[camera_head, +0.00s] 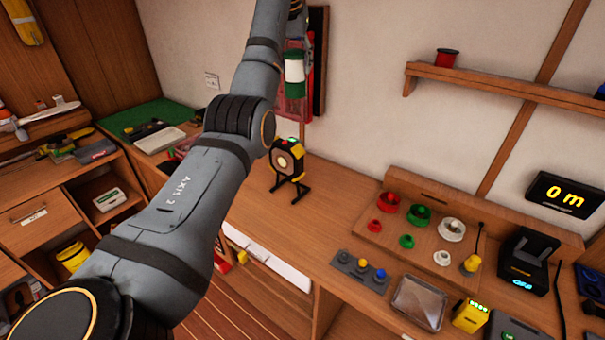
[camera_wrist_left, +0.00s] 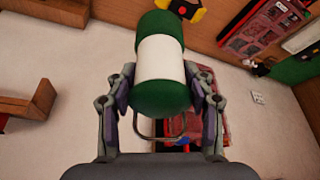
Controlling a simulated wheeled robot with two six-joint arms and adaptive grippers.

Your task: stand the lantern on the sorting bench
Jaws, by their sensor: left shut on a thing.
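The lantern (camera_head: 293,68) is a short cylinder with a white middle and green ends. It is held in the air in front of the back wall, roughly upright. In the left wrist view the lantern (camera_wrist_left: 160,60) sits between the two fingers of my left gripper (camera_wrist_left: 162,88), which is shut on it. A wire handle shows at its near end. In the head view the gripper is mostly hidden at the arm's far end. The wooden bench (camera_head: 325,215), which I take as the sorting bench, runs below and to the right. My right gripper is not in view.
A black and yellow lamp-like device (camera_head: 288,165) stands on the bench. Red, green and white ring pieces (camera_head: 419,214) sit on a raised board. A button box (camera_head: 360,265) and clear tray (camera_head: 418,302) are nearer. Bare bench top lies between device and board. A wall shelf (camera_head: 500,85) juts out.

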